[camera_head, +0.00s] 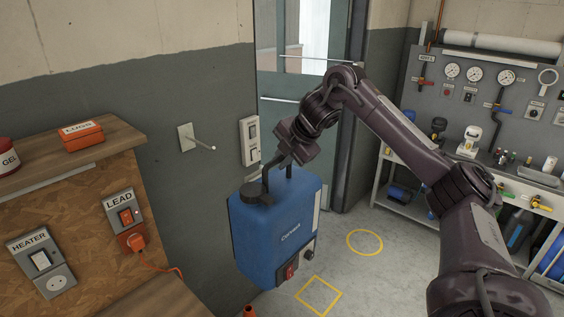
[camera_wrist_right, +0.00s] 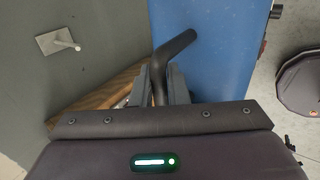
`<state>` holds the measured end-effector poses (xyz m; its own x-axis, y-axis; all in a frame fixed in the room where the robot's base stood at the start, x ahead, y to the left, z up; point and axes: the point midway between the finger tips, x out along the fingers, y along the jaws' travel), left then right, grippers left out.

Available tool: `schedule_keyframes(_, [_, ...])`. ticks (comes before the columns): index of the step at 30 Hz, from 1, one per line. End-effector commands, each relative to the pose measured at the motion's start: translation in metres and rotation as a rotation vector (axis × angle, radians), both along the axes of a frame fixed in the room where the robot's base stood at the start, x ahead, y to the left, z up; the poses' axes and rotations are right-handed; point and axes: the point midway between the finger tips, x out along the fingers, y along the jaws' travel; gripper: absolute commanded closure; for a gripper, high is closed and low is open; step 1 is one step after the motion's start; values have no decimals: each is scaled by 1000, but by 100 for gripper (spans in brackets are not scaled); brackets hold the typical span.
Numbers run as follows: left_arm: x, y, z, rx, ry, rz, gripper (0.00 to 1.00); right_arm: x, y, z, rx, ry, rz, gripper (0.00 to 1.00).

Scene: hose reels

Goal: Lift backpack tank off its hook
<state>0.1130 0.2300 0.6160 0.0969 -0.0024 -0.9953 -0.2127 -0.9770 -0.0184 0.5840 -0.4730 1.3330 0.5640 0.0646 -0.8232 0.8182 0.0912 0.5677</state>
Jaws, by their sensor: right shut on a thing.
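The blue backpack tank (camera_head: 276,232) hangs upright from my right gripper (camera_head: 279,160), clear of the wall. It has a black cap, a red switch low on its front and a black carry handle on top. The right gripper is shut on the handle (camera_wrist_right: 173,52), seen between its fingers in the right wrist view, with the tank's blue top (camera_wrist_right: 218,50) beside it. The wall hook (camera_head: 201,144) is a bare metal peg on a pale plate, left of the tank and apart from it; it also shows in the right wrist view (camera_wrist_right: 63,42). My left gripper is not in view.
At the left is a wooden shelf (camera_head: 112,133) with an orange LUGS box (camera_head: 81,135) and a GEL jar, above HEATER and LEAD switches. A door (camera_head: 300,110) stands behind. A gauge workbench (camera_head: 470,100) is at right. The floor has a yellow circle (camera_head: 364,254) and square (camera_head: 318,310).

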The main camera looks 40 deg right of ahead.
Motion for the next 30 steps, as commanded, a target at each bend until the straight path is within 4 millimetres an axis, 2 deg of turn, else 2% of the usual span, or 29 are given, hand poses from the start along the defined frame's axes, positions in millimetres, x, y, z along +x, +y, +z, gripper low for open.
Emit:
schedule_keyframes(3, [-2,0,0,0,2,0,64,1,0,7,2,-12,-2,100])
schedule_keyframes(15, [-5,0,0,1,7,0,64,0,-1,7,2,-11,-2,100])
schedule_keyframes(30, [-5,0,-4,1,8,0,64,-23,-4,6,1,-10,-1,100])
